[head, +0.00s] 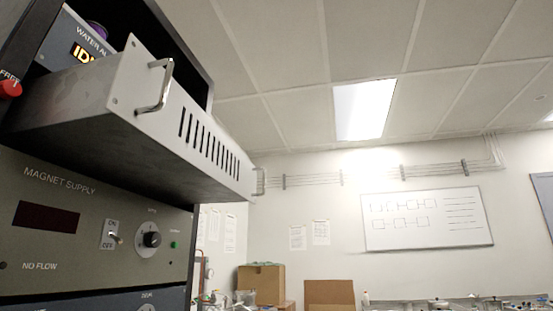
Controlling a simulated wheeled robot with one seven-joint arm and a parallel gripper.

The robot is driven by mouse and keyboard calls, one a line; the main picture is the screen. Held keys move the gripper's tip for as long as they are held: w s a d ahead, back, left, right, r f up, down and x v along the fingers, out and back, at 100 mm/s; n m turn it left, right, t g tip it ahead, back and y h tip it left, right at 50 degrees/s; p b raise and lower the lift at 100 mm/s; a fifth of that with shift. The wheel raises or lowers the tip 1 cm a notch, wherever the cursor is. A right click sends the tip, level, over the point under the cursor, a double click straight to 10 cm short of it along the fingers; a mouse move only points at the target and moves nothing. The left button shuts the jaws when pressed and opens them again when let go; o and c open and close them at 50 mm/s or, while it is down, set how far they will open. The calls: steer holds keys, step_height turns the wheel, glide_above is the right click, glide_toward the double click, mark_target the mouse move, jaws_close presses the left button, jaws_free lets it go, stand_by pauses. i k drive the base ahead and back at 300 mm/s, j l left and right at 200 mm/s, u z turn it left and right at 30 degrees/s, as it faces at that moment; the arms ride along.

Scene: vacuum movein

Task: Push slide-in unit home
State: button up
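The slide-in unit (190,135) is a dark box with a light grey, slotted front panel. It sticks well out of the rack (205,75) in the head view, above the magnet supply panel (85,225). A metal handle (165,85) is at the near left end of its front, and a second handle (260,181) is at the far right end. Its rear is hidden inside the rack. My gripper is not in view.
A red knob (10,89) is at the left edge. Behind are a cardboard box (261,280), a brown board (330,294), a cluttered bench (450,302) and a wall whiteboard (427,219). The space in front of the unit's panel looks clear.

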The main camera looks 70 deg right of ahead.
mark_target(122, 120)
steer(key=k+l+z, duration=0.15)
steer(key=l+z, duration=0.15)
steer(key=l, duration=0.75)
steer(key=k+l+z, duration=0.1)
steer(key=l+z, duration=0.2)
steer(key=l, duration=0.75)
steer(key=i+l+z, duration=0.1)
steer(key=l, duration=0.25)
steer(key=i+l+z, duration=0.15)
steer(key=l, duration=0.2)
steer(key=k+j, duration=0.15)
steer(key=j, duration=0.2)
steer(key=k+j, duration=0.15)
steer(key=j, duration=0.15)
steer(key=u, duration=0.05)
